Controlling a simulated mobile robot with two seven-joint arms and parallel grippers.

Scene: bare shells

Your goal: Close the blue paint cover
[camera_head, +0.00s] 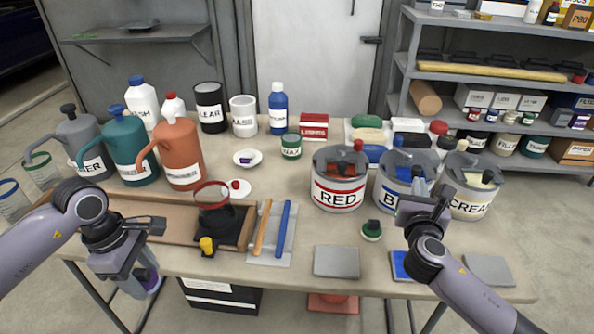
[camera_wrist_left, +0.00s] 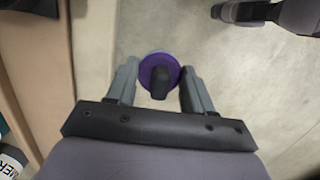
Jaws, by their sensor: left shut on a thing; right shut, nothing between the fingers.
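The blue paint can (camera_head: 385,192), labelled with a B and partly hidden, stands between the red and cream cans. Its grey top (camera_head: 395,165) shows with a blue piece at the back; I cannot tell how its cover sits. My right gripper (camera_head: 421,188) is shut and empty in front of the can, hiding part of its label. My left gripper (camera_head: 146,278) is off the table's front left edge, shut on a purple disc with a dark knob (camera_wrist_left: 159,72), which shows best in the left wrist view.
The red can (camera_head: 337,195) and cream can (camera_head: 468,203) flank the blue can closely. A wooden tray (camera_head: 165,222), jugs and bottles fill the left side.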

